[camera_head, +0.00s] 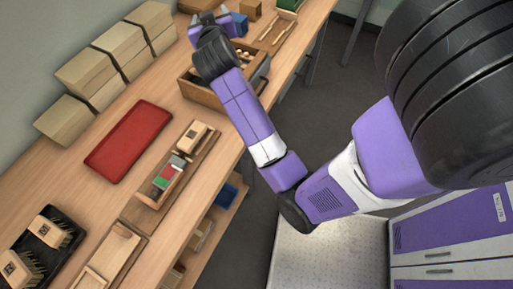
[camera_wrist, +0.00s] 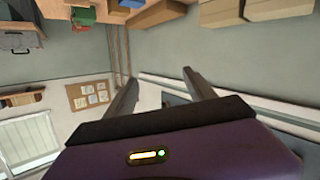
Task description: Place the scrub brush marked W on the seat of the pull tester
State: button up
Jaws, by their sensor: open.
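Two scrub brushes with dark marks lie in a black tray (camera_head: 68,242) at the lower left of the head view: an upper brush (camera_head: 50,230) and a lower brush (camera_head: 15,268). Their letters are too small to read. A wooden fixture (camera_head: 150,198) with red, green and grey parts stands at the table's front edge; it looks like the pull tester. A pale marked block (camera_head: 192,136), possibly another brush, is at its far end. My gripper is at the far end of the table, well away from these. In the wrist view my gripper (camera_wrist: 163,88) is open and empty.
A red tray (camera_head: 130,140) lies mid-table. Stacked cardboard boxes (camera_head: 115,58) line the wall. A shallow wooden tray (camera_head: 108,256) is near the front edge. A wooden crate (camera_head: 201,93) with round pieces stands below my forearm. Bare table (camera_head: 70,185) shows between the trays.

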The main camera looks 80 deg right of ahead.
jog(key=s+a+f+n+t+y, duration=0.1)
jog(key=a+f+n+t+y, duration=0.25)
jog(key=a, duration=0.35)
jog(key=s+a+f+n+t+y, duration=0.2)
jog(key=a+n, duration=0.3)
jog(key=a, duration=0.3)
jog(key=s+a+f+n+t+y, duration=0.1)
jog(key=a+f+n+t+y, duration=0.25)
jog(key=a, duration=0.35)
jog(key=s+a+r+y, duration=0.1)
jog(key=s+a+y, duration=0.4)
jog(key=s+a, duration=1.2)
jog(key=a, duration=0.3)
jog(key=shift+s+a+r+m, duration=0.15)
jog(key=shift+s+a+m, duration=0.1)
jog(key=shift+a+m, duration=0.15)
